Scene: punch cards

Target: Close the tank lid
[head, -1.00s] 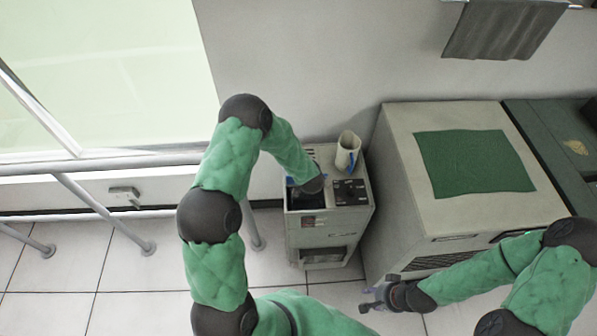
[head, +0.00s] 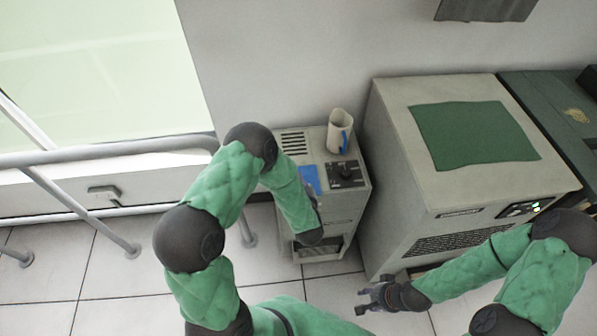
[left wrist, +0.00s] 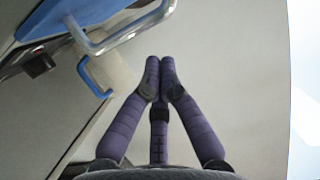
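The tank is a small beige cabinet (head: 330,215) against the wall in the head view. Its blue lid (head: 310,178) shows on the top, partly hidden by my left arm, where it looks about level with the top; I cannot tell whether it is fully seated. In the left wrist view the blue lid (left wrist: 60,24) is at upper left, with a shiny metal handle (left wrist: 120,38). My left gripper (left wrist: 159,72) has its fingertips together and holds nothing; it is near the lid's front, mostly hidden in the head view. My right gripper (head: 368,298) is open and empty, low in front of the large machine.
A large beige machine (head: 390,150) with a green mat (head: 470,135) stands close to the right. Grey rails (head: 110,154) run at the left. Floor is free in front.

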